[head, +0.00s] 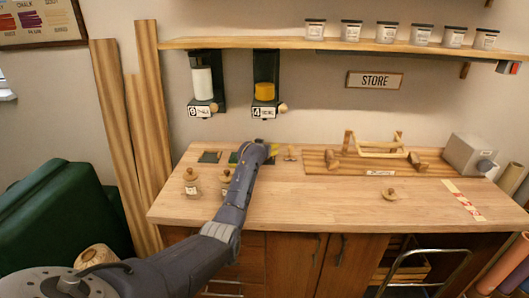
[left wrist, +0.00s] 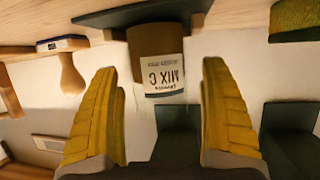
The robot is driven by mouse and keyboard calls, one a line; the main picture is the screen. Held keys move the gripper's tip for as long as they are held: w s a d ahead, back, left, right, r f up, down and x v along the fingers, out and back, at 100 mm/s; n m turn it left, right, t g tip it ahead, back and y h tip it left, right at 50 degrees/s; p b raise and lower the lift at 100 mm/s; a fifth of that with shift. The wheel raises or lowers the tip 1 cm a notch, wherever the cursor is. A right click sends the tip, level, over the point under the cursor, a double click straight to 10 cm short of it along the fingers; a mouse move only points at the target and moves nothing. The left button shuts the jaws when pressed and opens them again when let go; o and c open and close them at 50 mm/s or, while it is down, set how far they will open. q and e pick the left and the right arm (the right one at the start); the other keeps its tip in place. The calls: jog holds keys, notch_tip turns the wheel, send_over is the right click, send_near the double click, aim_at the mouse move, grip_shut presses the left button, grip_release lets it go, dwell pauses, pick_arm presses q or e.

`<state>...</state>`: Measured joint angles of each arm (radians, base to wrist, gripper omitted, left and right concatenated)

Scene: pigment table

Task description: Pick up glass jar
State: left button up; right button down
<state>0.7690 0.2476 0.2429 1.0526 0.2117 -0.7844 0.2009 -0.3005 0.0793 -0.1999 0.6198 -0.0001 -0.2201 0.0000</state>
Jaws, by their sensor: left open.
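A jar (left wrist: 157,55) with brown contents and a white label reading MIX C shows in the left wrist view, which is upside down. It stands on a dark green pad (left wrist: 140,14). My left gripper (left wrist: 165,115) is open, with its yellow ribbed fingers on either side of the jar's line and a gap to each side. In the head view my left gripper (head: 268,150) is low at the back of the bench, and my arm hides that jar. Two small jars with wooden knobs, left (head: 191,186) and right (head: 225,185), stand at the left front of the bench. My right gripper is out of view.
A wooden stamp (head: 291,153) stands just right of the gripper. A green pad (head: 210,157) lies to its left. Two wall dispensers, left (head: 203,84) and right (head: 265,80), hang above. A wooden rack (head: 360,160) and grey box (head: 468,154) are at right. The front middle bench (head: 310,205) is clear.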

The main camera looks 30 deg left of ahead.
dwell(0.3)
pick_arm(q)
jog(key=c, duration=1.3)
jog(key=shift+c, duration=1.3)
jog(key=shift+r, duration=0.1)
